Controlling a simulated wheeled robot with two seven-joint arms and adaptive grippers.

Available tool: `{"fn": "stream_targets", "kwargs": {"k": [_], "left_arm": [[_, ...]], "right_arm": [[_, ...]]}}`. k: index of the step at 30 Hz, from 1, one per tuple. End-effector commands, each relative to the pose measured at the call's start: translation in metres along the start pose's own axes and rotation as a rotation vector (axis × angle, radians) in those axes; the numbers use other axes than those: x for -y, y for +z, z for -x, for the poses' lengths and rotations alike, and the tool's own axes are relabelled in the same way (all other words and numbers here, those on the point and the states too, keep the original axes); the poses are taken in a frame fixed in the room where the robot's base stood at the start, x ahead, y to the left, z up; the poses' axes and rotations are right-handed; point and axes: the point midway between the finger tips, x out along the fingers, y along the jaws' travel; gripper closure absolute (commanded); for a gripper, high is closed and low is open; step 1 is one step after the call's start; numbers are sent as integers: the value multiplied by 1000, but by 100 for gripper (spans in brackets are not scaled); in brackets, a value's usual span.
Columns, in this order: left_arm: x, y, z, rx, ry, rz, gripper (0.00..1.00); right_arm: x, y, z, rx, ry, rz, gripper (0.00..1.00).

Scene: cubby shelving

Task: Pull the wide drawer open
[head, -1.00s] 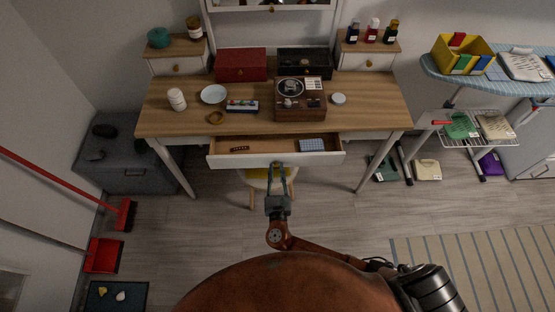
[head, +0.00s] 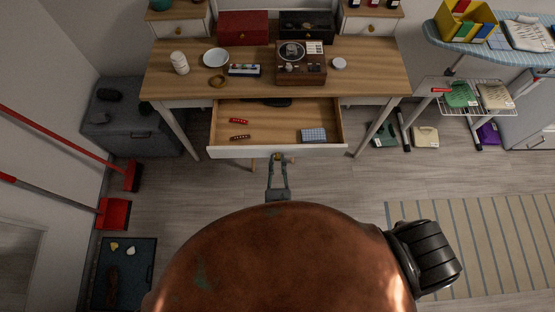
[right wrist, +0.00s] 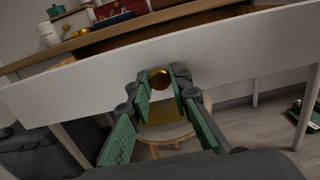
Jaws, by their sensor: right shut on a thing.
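The wide drawer (head: 290,122) of the wooden-topped desk stands well out, its inside showing. Its white front (head: 230,153) faces me and also spans the right wrist view (right wrist: 90,85). My right gripper (head: 278,162) is at the middle of the front, shut on the round brass knob (right wrist: 160,78), with a finger on each side of it. Two small red and brown items (head: 239,121), a blue-and-white block (head: 313,135) and a dark item at the back lie in the drawer. My left gripper is not in view.
The desk top (head: 370,75) holds a record player (head: 301,65), a plate, a white bottle and boxes. A stool (right wrist: 165,135) stands beneath the drawer. A grey chest (head: 135,125) is at left, a wire rack (head: 470,95) at right.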

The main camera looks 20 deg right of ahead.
Motion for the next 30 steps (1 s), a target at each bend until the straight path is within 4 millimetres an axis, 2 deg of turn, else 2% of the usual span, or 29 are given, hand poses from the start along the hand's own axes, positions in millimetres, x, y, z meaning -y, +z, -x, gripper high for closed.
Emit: {"fn": "stream_targets", "kwargs": {"k": [5,6,13,23,30], "left_arm": [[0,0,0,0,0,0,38],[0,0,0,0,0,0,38],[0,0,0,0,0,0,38],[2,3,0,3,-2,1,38],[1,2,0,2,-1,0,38]], "right_arm": [[0,-1,0,-2,1,1,100],[0,-1,0,-2,1,1,79],[0,-1,0,-1,0,1,64],[0,-1,5,-2,1,1,64],[0,-1,42,-3,0,0,64]]}}
